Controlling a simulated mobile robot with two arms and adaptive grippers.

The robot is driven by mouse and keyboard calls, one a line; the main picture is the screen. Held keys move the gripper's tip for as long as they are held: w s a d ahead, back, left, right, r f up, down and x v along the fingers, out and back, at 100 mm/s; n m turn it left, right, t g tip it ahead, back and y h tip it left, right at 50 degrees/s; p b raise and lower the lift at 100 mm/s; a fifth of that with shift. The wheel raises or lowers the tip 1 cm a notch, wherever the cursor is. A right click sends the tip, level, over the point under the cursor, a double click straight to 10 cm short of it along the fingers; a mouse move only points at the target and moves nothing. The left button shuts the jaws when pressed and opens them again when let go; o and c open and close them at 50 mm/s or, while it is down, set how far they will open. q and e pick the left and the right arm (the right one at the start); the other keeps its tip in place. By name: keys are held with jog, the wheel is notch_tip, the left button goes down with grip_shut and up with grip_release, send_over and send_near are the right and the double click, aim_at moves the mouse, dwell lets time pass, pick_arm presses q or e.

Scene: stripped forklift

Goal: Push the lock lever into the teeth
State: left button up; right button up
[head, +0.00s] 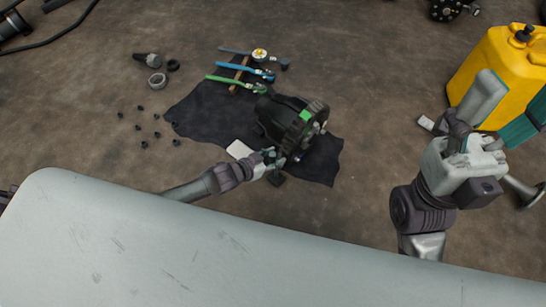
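A dark round housing (278,112) with a wheel-like end (303,132) lies on a black cloth. A green mark and several pale bolt-like bits show on that end. My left gripper (273,160) is at the housing's lower left side, close to it or touching; I cannot tell which. Its fingers are small and dark, so its opening is unclear. The lock lever and the teeth cannot be picked out with certainty at this size. My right gripper (465,140) is at the right, far from the housing and over bare floor; its finger opening is unclear.
The black cloth (205,112) also bears a white block (239,149). Blue (240,71) and green (232,83) handled tools lie behind the housing. Several small dark nuts (156,116) are scattered left. A yellow canister (500,70) stands at right. Floor between housing and canister is clear.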

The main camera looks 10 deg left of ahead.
pick_arm(q)
jog(key=shift+s+a+r, duration=0.15)
jog(key=shift+s+a, duration=0.1)
jog(key=shift+s, duration=0.2)
jog(key=v, duration=1.1)
